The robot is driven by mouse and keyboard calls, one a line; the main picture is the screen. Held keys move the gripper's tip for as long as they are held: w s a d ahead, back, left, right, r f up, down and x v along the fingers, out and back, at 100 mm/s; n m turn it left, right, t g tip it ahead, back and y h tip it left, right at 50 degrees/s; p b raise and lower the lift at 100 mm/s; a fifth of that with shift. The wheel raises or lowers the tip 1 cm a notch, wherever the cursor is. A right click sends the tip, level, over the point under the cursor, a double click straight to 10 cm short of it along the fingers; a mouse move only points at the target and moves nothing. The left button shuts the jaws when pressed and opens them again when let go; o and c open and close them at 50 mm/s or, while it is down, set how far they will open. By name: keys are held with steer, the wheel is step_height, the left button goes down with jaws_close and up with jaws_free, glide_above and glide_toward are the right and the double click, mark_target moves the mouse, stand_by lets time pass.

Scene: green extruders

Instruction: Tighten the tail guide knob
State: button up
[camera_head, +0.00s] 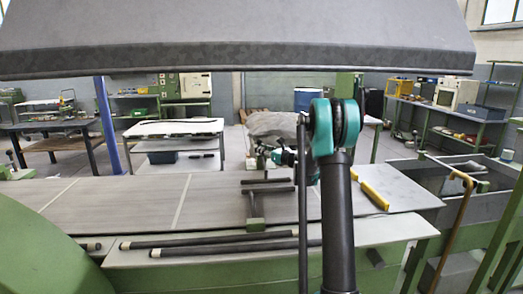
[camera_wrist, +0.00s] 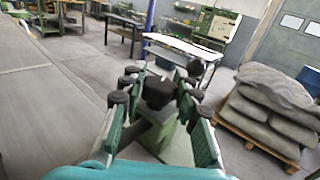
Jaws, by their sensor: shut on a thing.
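The tail guide knob (camera_wrist: 158,92) is a dark, lobed knob in the middle of the wrist view. The two green fingers of my gripper (camera_wrist: 161,78) with black pads stand on either side of it, shut on it. A dark bar and a green post show below and behind the knob. In the head view my gripper (camera_head: 262,153) is small and partly hidden by my arm, beyond the far edge of the table. The knob cannot be made out there.
Dark guide bars (camera_head: 266,185) stand on the grey table (camera_head: 120,200). Two black rods (camera_head: 215,240) lie in front. Grey sacks (camera_wrist: 272,105) on a pallet stand right of my gripper in the wrist view.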

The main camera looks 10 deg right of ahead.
steer(key=m+t+h, duration=0.2)
steer(key=h, duration=0.1)
steer(key=shift+a+m+h, duration=0.1)
steer(key=shift+m+h, duration=0.3)
steer(key=shift+m+t+h, duration=0.4)
steer(key=shift+m+h, duration=0.2)
steer(key=shift+h, duration=0.3)
steer(key=o, duration=1.2)
steer(key=shift+s+d, duration=0.15)
steer(key=shift+d, duration=0.05)
steer(key=v, duration=1.1)
steer(key=shift+s+d, duration=0.1)
steer(key=shift+s, duration=0.25)
